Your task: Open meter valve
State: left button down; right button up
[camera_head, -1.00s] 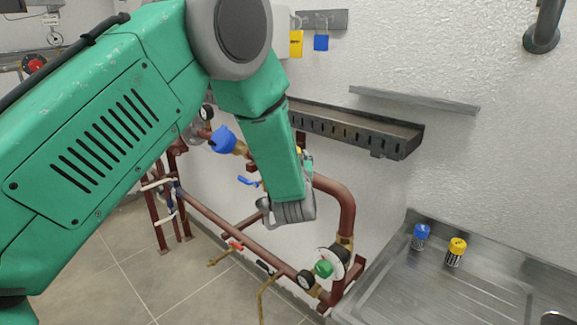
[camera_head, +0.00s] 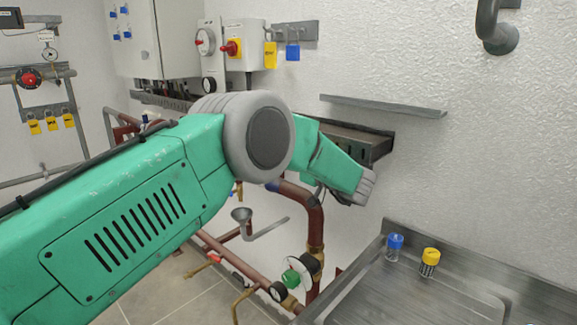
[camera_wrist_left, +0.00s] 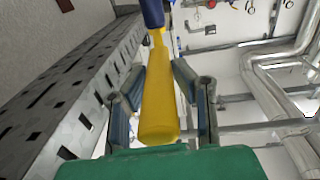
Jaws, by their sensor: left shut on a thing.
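My left arm crosses the head view from the left, and its wrist end lies just below the grey cable tray (camera_head: 375,148). The fingers are mostly hidden there. In the left wrist view my left gripper (camera_wrist_left: 158,75) is shut on a yellow handle (camera_wrist_left: 159,112) with a blue far end, which lies lengthwise between the fingers. Red-brown pipes (camera_head: 313,222) run below my arm. I cannot tell which part is the meter valve. My right gripper is not in view.
The perforated cable tray runs close along the left side of the wrist view (camera_wrist_left: 75,85). Padlocks (camera_head: 292,52) hang on the wall.

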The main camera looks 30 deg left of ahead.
pick_arm(q)
jog(key=shift+w+d+n+g, duration=0.1)
jog(key=shift+w+n+g, duration=0.2)
jog(key=shift+r, duration=0.1)
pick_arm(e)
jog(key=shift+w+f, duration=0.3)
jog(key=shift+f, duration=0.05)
pick_arm(q)
jog(key=shift+w+r+g, duration=0.1)
jog(key=shift+r+g, duration=0.1)
jog(key=shift+g, duration=0.1)
jog(key=c, duration=1.6)
grip_release()
jog(key=shift+c, duration=0.2)
jog(key=o, duration=0.3)
jog(key=shift+w, duration=0.1)
jog(key=shift+w+f, duration=0.1)
jog(key=shift+f, duration=0.15)
jog(key=shift+b, duration=0.3)
jog(key=v, duration=1.1)
jog(key=shift+d+f, duration=0.3)
jog(key=shift+d, duration=0.1)
